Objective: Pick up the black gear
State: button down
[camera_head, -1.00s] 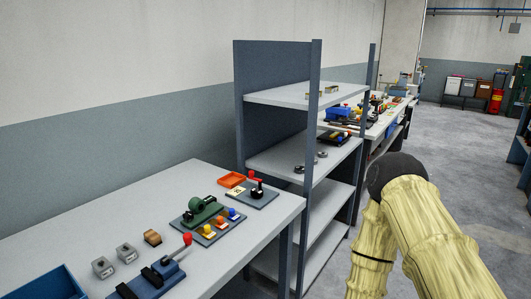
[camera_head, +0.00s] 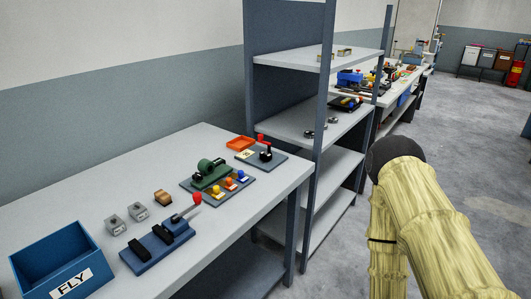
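No black gear can be made out for certain. Small dark round parts (camera_head: 309,134) lie on the second shelf of the grey rack (camera_head: 291,122), near its front edge. They are too small to tell whether one is a black gear. My gripper is not in view. Only my pale yellow, bamboo-patterned arm with a dark rounded joint shows at the lower right, in front of the floor and apart from the rack and bench.
A grey workbench (camera_head: 75,205) on the left holds a blue box marked FLY (camera_head: 62,262), a blue lever fixture (camera_head: 158,248), a green machine (camera_head: 211,173) with coloured knobs, and an orange tray (camera_head: 240,143). Another bench stands behind the rack. The floor (camera_head: 480,140) at right is clear.

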aim_at(264, 157)
jog(key=z, duration=0.45)
jog(key=k, duration=0.6)
jog(key=z, duration=0.95)
jog(key=k, duration=0.75)
jog(key=z, duration=0.45)
jog(key=i, duration=1.45)
jog(key=u, duration=0.9)
jog(key=i, duration=1.05)
jog(key=u, duration=1.05)
